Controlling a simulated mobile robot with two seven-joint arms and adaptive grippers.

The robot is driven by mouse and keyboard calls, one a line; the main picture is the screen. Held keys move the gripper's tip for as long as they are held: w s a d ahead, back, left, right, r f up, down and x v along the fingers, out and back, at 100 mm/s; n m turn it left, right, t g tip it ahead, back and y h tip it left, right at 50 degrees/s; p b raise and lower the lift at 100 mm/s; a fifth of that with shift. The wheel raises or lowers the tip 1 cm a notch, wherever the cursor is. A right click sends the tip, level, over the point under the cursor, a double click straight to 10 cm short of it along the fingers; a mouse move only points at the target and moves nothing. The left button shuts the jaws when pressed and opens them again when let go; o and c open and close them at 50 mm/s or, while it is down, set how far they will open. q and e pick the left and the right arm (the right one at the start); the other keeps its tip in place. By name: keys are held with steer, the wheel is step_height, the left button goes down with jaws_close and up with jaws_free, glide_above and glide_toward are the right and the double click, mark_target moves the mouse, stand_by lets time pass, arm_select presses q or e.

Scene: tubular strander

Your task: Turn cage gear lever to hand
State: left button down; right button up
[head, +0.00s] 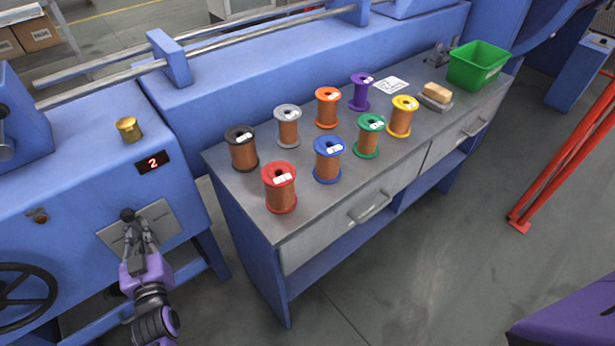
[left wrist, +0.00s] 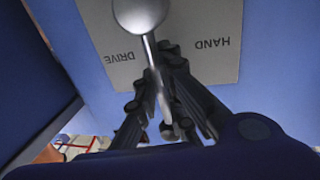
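The cage gear lever shows in the left wrist view as a metal rod with a round ball knob (left wrist: 140,14). It stands over a pale plate (left wrist: 196,62) marked DRIVE and HAND, upside down in that view. The knob is nearer the DRIVE word. In the head view the plate (head: 163,219) is on the blue machine front, partly behind my left gripper (head: 131,224). My left gripper (left wrist: 160,68) is at the lever, its fingers on either side of the rod. Whether they press on it is unclear. My right gripper is out of view.
A red display (head: 153,162) reading 2 and a brass knob (head: 129,129) are above the plate. A black handwheel (head: 22,298) is left. A bench (head: 320,208) with several wire spools and a green bin (head: 478,66) stands right. Floor in front of it is clear.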

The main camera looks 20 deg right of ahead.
mark_target(124, 232)
arm_select(q)
steer(key=shift+a, duration=0.1)
stand_by(0.3)
steer(key=a+n, duration=0.1)
steer(key=n, duration=0.1)
steer(key=a+f+n+b, duration=0.1)
steer(key=n, duration=0.1)
steer(key=s+a+n+t, duration=0.1)
steer(key=n, duration=0.2)
steer(key=shift+s+a+f+y, duration=0.1)
steer(key=shift+a+f+y, duration=0.15)
steer(key=shift+a+y, duration=0.15)
steer(key=shift+n, duration=0.3)
steer(key=c, duration=2.1)
jaws_free()
